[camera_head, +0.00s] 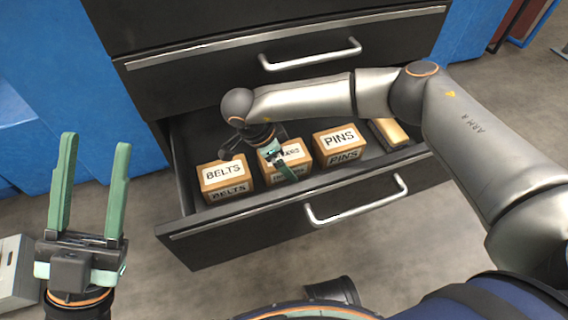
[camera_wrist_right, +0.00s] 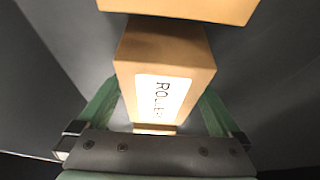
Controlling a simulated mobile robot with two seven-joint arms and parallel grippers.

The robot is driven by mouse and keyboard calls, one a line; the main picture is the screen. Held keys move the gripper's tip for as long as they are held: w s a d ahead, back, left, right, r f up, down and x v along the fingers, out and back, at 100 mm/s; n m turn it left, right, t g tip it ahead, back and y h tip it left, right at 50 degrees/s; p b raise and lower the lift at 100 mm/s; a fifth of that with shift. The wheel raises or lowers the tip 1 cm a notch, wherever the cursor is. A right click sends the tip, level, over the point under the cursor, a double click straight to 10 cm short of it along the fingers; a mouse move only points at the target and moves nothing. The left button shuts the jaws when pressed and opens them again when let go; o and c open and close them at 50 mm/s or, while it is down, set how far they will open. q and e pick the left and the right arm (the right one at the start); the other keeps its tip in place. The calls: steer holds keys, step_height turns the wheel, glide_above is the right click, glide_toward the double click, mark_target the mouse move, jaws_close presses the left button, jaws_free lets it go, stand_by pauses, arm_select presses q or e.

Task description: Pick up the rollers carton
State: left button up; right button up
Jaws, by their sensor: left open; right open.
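The rollers carton (camera_head: 297,151) stands in the open drawer, between the belts carton (camera_head: 223,175) and the pins carton (camera_head: 339,145). My right gripper (camera_head: 290,176) is over it and covers part of its label in the head view. In the right wrist view the rollers carton (camera_wrist_right: 164,62) lies between the two open green fingers of my right gripper (camera_wrist_right: 158,112), one on each side. I cannot tell whether the fingers touch it. My left gripper (camera_head: 92,186) is open and empty, well to the left of the drawer, fingers pointing up.
The dark drawer (camera_head: 290,200) has a front wall with a bar handle (camera_head: 356,211). A closed drawer with a handle (camera_head: 310,55) is above it. Another yellowish item (camera_head: 389,132) lies at the drawer's right. A grey box (camera_head: 18,270) stands at the lower left.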

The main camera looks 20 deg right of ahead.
steer(key=shift+f, duration=0.2)
stand_by(0.5)
steer(key=shift+c, duration=0.2)
steer(key=c, duration=1.4)
steer(key=shift+r, duration=0.15)
